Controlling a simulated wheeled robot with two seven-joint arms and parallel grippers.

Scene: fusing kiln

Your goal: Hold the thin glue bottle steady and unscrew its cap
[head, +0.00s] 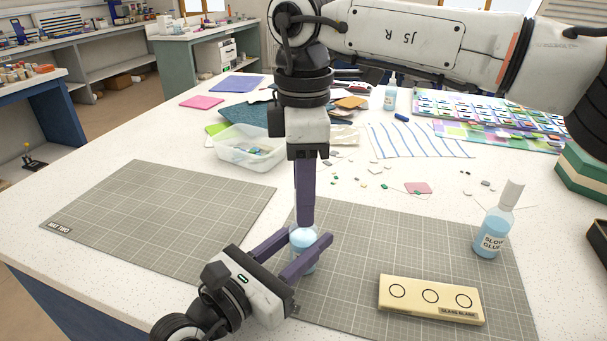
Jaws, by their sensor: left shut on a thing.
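A small bottle with light blue liquid (303,239), by its place the thin glue bottle, stands upright on the grey cutting mat (380,255). Its label is not readable. My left gripper (311,234) reaches in low from the lower left and is shut on the bottle's body. My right gripper (305,220) points straight down over the bottle's top, its dark purple fingers seen edge-on. The cap is hidden behind these fingers, and I cannot tell whether they grip it.
A capped bottle marked slow glue (490,238) stands on the right of the mat. A cream block with three circles (410,299) lies in front of it. A second mat (160,215) on the left is bare. A clear tub (248,150) and glass pieces lie behind.

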